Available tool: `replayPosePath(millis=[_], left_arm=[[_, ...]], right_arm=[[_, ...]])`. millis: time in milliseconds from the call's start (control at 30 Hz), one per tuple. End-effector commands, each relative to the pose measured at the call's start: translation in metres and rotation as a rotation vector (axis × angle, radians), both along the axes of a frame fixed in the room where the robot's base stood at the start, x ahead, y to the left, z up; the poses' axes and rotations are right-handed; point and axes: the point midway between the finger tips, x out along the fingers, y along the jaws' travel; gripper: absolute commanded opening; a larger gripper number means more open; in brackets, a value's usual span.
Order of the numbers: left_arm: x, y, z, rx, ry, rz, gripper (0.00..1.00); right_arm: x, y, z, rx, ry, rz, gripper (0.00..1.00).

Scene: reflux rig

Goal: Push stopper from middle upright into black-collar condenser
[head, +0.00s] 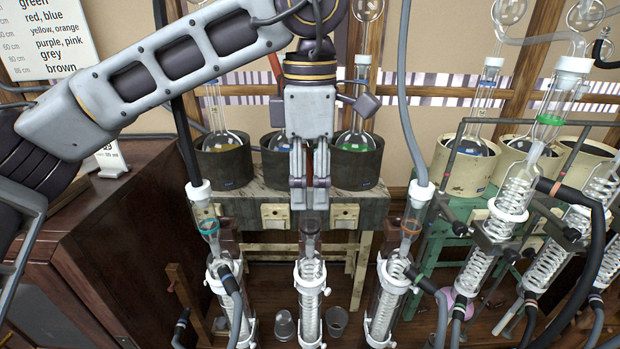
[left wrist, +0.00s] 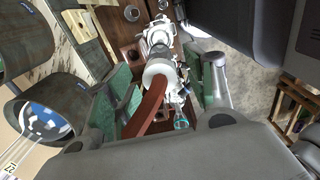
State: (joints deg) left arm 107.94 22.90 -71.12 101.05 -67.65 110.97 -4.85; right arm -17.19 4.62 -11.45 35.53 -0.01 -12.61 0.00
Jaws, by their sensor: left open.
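The black-collar condenser (head: 311,271) stands upright at the middle front of the head view, with a dark collar below its glass mouth. My left gripper (head: 310,199) points straight down just above that mouth, fingers open and a narrow gap apart. A piece of red-brown hose (head: 308,167) shows between the fingers. In the left wrist view a white stopper (left wrist: 158,72) has a red-brown hose (left wrist: 147,110) running from it. My right gripper is out of view.
A teal-collar condenser (head: 225,275) stands left and a brown-collar one (head: 388,285) right, each under a white stopper with a hose. Flasks in dark heating mantles (head: 222,168) stand behind on a bench. A second rack of condensers (head: 505,205) crowds the right.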

Motion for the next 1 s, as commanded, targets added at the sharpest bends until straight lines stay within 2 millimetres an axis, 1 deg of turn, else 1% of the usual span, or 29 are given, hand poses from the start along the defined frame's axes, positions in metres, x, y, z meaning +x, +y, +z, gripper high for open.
replayPosePath(millis=[167, 367, 800, 1000], left_arm=[[0.0, 0.0, 0.002, 0.0, 0.0, 0.0, 0.54], [0.0, 0.0, 0.014, -0.001, -0.002, 0.0, 0.54], [0.0, 0.0, 0.064, 0.0, -0.002, 0.001, 0.54], [0.0, 0.0, 0.078, 0.001, -0.001, 0.0, 0.54]], right_arm=[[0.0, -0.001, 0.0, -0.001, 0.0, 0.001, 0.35], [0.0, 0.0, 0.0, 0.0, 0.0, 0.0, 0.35], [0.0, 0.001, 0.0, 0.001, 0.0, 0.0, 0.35], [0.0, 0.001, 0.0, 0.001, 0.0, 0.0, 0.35]])
